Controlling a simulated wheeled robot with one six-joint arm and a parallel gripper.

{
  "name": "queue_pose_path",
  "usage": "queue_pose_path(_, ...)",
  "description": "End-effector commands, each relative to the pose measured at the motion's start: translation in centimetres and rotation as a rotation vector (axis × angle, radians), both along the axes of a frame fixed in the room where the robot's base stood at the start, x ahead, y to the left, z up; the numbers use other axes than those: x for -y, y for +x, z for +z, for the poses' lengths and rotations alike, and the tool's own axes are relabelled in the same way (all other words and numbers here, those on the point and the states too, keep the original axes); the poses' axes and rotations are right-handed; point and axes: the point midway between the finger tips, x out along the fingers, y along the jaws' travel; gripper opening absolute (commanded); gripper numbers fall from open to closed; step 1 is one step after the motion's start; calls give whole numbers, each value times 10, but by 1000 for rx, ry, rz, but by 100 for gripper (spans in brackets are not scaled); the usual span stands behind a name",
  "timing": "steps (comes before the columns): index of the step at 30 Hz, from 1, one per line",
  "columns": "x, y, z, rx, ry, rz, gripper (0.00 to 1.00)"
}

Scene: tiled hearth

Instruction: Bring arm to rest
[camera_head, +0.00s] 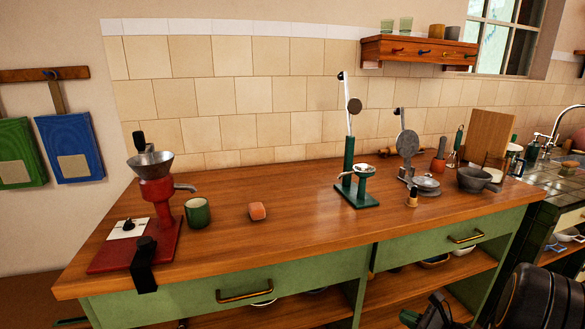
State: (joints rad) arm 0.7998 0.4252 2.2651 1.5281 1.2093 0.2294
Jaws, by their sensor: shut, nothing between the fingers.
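My dark arm shows at the bottom right corner, in front of the counter. My gripper (424,317) is low at the bottom edge, left of the thick black arm link, partly cut off by the frame. It is shut, with nothing seen in it. It is apart from the things on the counter.
Green drawers (230,285) face me.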

Motion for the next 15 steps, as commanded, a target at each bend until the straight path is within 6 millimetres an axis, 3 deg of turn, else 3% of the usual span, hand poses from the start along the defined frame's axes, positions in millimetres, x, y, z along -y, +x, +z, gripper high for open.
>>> queue_pose_path(1,-22,-12,17,-16,-111,145,0)
queue_pose_path(3,-48,-34,32,-34,-277,360,0)
queue_pose_path(6,-75,-65,60,-30,-533,675,0)
queue_pose_path(11,-93,-106,125,41,-989,1170,0)
queue_pose_path(15,-98,-122,195,152,-1373,1499,0)
